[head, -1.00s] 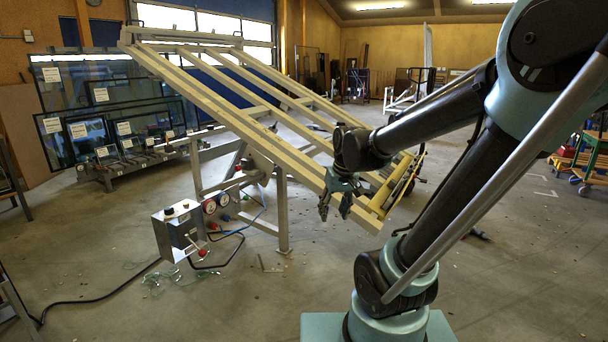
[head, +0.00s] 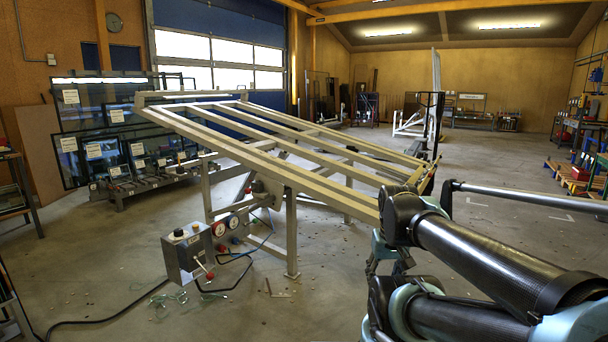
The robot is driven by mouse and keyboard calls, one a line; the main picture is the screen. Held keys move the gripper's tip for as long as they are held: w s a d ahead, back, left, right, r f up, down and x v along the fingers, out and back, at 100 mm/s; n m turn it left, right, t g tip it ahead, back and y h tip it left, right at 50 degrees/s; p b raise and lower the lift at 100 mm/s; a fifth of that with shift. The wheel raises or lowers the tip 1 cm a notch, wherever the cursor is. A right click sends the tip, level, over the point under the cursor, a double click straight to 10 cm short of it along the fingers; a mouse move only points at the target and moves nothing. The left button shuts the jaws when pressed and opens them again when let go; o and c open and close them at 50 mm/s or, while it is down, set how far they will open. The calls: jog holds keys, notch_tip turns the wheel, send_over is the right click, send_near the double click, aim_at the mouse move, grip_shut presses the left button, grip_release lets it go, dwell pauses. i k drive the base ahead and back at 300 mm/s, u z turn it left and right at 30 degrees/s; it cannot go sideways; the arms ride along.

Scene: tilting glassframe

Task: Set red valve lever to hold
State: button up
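A grey control box (head: 187,254) stands at the lower left, in front of the tilting frame. A short lever with a red ball knob (head: 209,275) sticks out from its front right side and points down to the right. Another small red knob (head: 220,247) sits beside the box, below two round gauges (head: 225,225). I cannot read any position marks, so which setting the lever is in does not show. My gripper (head: 388,267) hangs well to the right of the box, partly hidden by my arm. Its fingers look apart and empty, touching nothing.
The cream tilting frame (head: 300,180) slopes down toward my arm, on grey legs (head: 291,235). A black hose (head: 110,310) runs along the floor to the box. Glass panes (head: 95,150) lean at the back left. Floor between box and gripper is mostly clear.

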aim_at(210, 276)
jog(key=u, duration=1.35)
